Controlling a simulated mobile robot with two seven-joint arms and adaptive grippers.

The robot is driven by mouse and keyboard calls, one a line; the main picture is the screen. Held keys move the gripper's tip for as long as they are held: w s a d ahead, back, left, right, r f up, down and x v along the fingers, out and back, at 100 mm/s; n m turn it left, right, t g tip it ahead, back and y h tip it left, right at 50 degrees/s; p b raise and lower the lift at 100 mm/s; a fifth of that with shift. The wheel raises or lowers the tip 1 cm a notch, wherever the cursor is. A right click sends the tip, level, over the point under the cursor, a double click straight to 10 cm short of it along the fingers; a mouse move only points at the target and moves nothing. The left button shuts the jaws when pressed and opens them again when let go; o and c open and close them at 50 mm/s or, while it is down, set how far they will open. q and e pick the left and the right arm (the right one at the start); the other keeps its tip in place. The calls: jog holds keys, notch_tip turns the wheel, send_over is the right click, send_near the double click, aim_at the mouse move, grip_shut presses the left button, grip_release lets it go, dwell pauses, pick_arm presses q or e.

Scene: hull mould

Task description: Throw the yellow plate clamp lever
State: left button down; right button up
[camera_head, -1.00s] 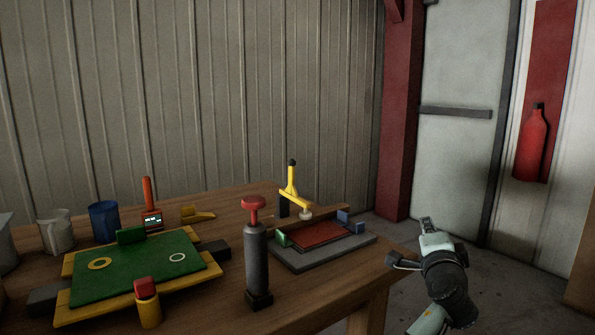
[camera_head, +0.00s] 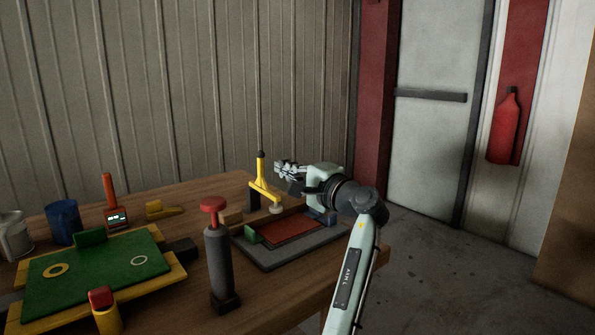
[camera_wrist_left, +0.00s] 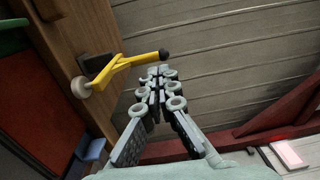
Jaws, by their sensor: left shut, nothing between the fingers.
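The yellow plate clamp lever (camera_head: 260,179) stands upright at the back of the grey fixture (camera_head: 262,256), with a dark knob on top. Its lower yellow arm carries a pale round pad (camera_head: 276,208) beside the red plate (camera_head: 292,229). In the left wrist view the lever (camera_wrist_left: 128,66) reaches in from the left, its dark knob close to my fingertips. My left gripper (camera_head: 283,169) is shut and empty, just right of the lever; it also shows in the wrist view (camera_wrist_left: 161,74). I cannot tell whether it touches the lever. My right gripper is not in view.
A grey cylinder with a red knob (camera_head: 213,205) stands in front of the fixture. A green plate (camera_head: 95,272) on a yellow frame lies to the left. A small display with an orange handle (camera_head: 109,186) and a blue cup (camera_head: 63,222) stand behind it.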

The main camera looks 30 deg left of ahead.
aim_at(263, 157)
pick_arm(q)
jog(key=x, duration=0.6)
jog(key=shift+w+a+p, duration=0.2)
jog(key=shift+p, duration=0.2)
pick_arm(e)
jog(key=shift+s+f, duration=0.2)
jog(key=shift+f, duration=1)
pick_arm(q)
jog(key=shift+w, duration=0.1)
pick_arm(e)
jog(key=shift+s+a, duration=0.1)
